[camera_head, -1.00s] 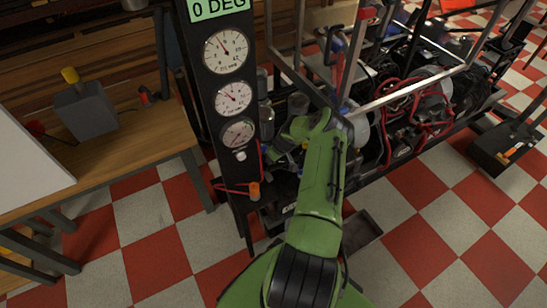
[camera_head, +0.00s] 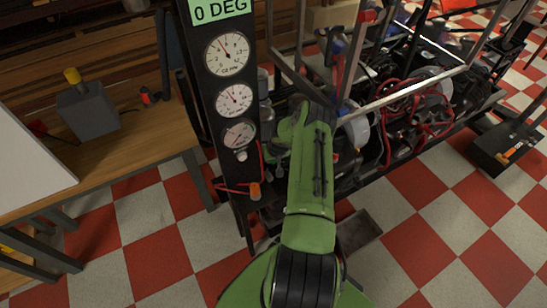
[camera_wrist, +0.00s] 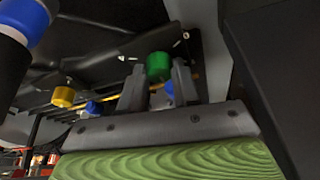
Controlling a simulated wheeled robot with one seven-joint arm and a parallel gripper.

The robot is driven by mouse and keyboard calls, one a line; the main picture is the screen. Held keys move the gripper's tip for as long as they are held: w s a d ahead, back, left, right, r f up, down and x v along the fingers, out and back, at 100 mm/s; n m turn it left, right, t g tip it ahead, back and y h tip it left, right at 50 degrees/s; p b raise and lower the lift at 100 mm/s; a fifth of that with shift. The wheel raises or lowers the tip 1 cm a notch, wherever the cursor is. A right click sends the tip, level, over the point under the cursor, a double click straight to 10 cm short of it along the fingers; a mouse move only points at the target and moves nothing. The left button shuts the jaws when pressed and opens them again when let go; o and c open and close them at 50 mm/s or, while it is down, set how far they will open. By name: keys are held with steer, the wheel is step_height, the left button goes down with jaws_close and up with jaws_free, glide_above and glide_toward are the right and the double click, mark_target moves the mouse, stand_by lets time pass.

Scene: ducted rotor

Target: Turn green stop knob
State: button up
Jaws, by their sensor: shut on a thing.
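The green stop knob (camera_wrist: 159,66) is a small green cylinder under a dark panel in the wrist view. My gripper (camera_wrist: 159,78) has its two grey fingers on either side of the knob, and it is shut on it. In the head view my green arm reaches forward into the rig, and it hides the knob and my fingertips there.
A yellow knob (camera_wrist: 63,96) and a blue knob (camera_wrist: 94,107) are left of my gripper in the wrist view. A dark gauge column (camera_head: 208,110) stands left of my arm. A metal frame with machinery (camera_head: 410,100) is at the right. Checkered floor (camera_head: 420,235) is open at front right.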

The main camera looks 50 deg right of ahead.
steer(key=o, duration=1.1)
steer(key=shift+c, duration=0.2)
steer(key=p+v, duration=0.5)
steer(key=v, duration=1)
steer(key=shift+s+r, duration=0.2)
steer(key=shift+r, duration=0.15)
